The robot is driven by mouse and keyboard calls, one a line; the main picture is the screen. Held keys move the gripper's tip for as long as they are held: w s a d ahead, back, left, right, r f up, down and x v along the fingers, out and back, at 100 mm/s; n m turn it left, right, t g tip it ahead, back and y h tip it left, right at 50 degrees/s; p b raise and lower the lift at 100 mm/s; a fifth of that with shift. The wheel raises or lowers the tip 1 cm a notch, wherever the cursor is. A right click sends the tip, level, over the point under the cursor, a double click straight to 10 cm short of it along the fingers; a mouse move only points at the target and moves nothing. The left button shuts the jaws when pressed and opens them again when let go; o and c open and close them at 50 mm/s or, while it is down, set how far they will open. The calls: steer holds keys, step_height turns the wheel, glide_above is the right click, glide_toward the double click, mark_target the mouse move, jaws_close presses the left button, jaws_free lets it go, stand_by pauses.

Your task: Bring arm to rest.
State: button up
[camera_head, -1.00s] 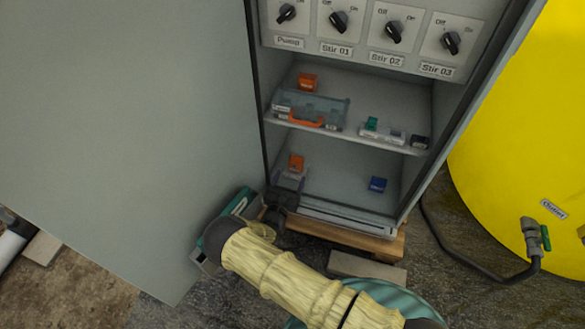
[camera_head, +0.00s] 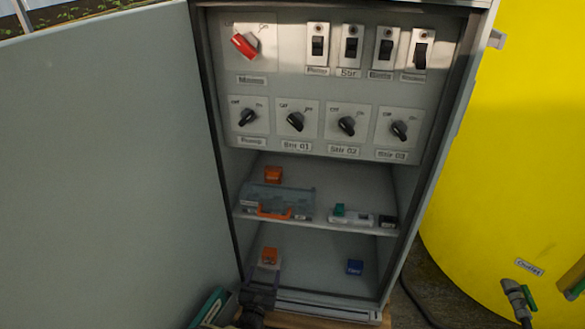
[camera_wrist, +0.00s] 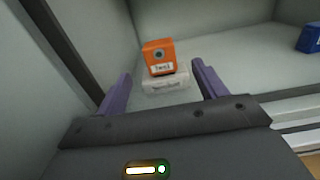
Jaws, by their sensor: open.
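My gripper (camera_wrist: 161,76) is open, with its two purple fingers apart. It also shows in the head view (camera_head: 264,277), low at the left front of the cabinet's bottom compartment. An orange block (camera_wrist: 158,57) with a printed label and a round dark spot stands just ahead, between the fingertips as seen from the wrist. A pale labelled piece (camera_wrist: 166,84) lies in front of it. The same orange block shows in the head view (camera_head: 270,256). Nothing is held. Most of my arm is out of view.
The open cabinet door (camera_head: 100,170) stands close at the left. The middle shelf (camera_head: 320,226) holds a clear case (camera_head: 275,198) and small blocks. A blue block (camera_head: 355,267) sits at the bottom right. Switches fill the upper panel (camera_head: 330,85). A yellow tank (camera_head: 520,150) stands right.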

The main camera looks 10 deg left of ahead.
steer(key=w+d+r+m+g+h+p, duration=0.1)
steer(key=d+r+m+g+h+p, duration=0.1)
steer(key=d+r+m+g+h, duration=0.45)
steer(key=w+d+r+m+g+h+p, duration=0.15)
steer(key=d+r+m+h, duration=0.4)
steer(key=d, duration=0.65)
steer(key=s+d+r+m+g+y+p, duration=0.2)
steer(key=s+d+r+m+g+y, duration=0.1)
steer(key=s+d+r+m+g, duration=0.35)
steer(key=s+d+r+m+g+y+p, duration=0.25)
steer(key=s+d+r+m, duration=0.2)
steer(key=r+m, duration=0.35)
steer(key=s+d+r+m+t+y+p, duration=0.15)
steer(key=s+r+m+y, duration=0.3)
steer(key=r, duration=0.45)
steer(key=s+d+r+m+y+p, duration=0.25)
steer(key=s+r+m, duration=0.25)
steer(key=r, duration=0.4)
steer(key=w+p+v, duration=0.2)
steer(key=p+v, duration=1)
steer(key=w+r+p+v, duration=0.1)
steer(key=w+p+v, duration=0.2)
steer(key=p+v, duration=0.9)
steer(key=w+p+v, duration=0.3)
steer(key=p+v, duration=0.9)
steer(key=p, duration=0.1)
steer(key=shift+s+r+p, duration=0.2)
steer(key=shift+r+p, duration=0.2)
steer(key=shift+r, duration=0.15)
steer(key=shift+c, duration=0.4)
